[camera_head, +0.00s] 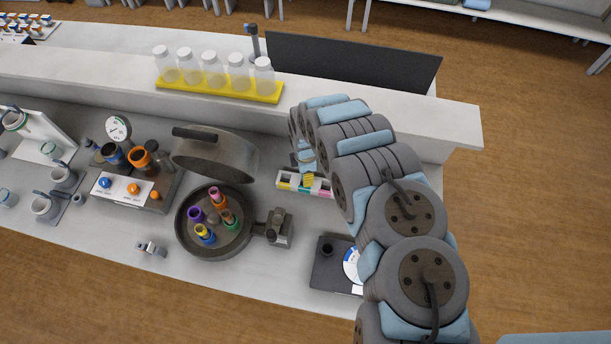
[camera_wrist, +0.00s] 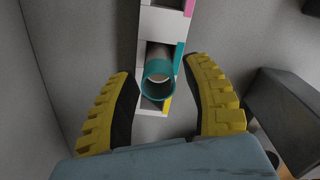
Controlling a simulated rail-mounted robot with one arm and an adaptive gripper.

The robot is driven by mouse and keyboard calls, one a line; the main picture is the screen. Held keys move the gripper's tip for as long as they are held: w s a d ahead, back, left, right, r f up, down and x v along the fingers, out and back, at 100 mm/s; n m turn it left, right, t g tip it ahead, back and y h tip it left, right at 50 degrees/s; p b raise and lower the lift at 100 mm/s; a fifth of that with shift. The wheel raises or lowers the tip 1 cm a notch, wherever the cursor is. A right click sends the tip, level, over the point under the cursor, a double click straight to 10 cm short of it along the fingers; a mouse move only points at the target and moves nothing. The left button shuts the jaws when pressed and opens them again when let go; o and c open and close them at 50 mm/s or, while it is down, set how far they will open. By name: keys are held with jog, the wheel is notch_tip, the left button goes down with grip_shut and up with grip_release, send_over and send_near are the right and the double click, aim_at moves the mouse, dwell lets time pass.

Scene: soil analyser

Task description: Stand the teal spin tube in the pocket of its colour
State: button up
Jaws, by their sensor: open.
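The teal spin tube (camera_wrist: 159,88) shows in the wrist view with its open mouth toward the camera. Its lower end goes into the rack (camera_wrist: 159,25) at the pocket beside the teal tag (camera_wrist: 180,58); how deep it sits is hidden. The tube's mouth overlaps the neighbouring pocket with the yellow tag (camera_wrist: 167,104). My gripper (camera_wrist: 167,95) is open, its yellow-padded fingers on either side of the tube with gaps to both. In the head view the white rack (camera_head: 287,182) shows below my gripper (camera_head: 308,181), and the tube cannot be made out.
Left of the rack, a round centrifuge (camera_head: 183,240) with its lid (camera_head: 218,158) raised holds several coloured tubes. A dark block (camera_wrist: 280,105) stands close to the right finger. A grey pad (camera_head: 327,275) with a dial lies in front. A raised shelf with bottles (camera_head: 212,75) runs behind.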

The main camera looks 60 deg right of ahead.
notch_tip(320, 180, up, 5)
jog(key=shift+w+d+f, duration=0.1)
jog(key=shift+r+p, duration=0.3)
jog(key=shift+r, duration=1.75)
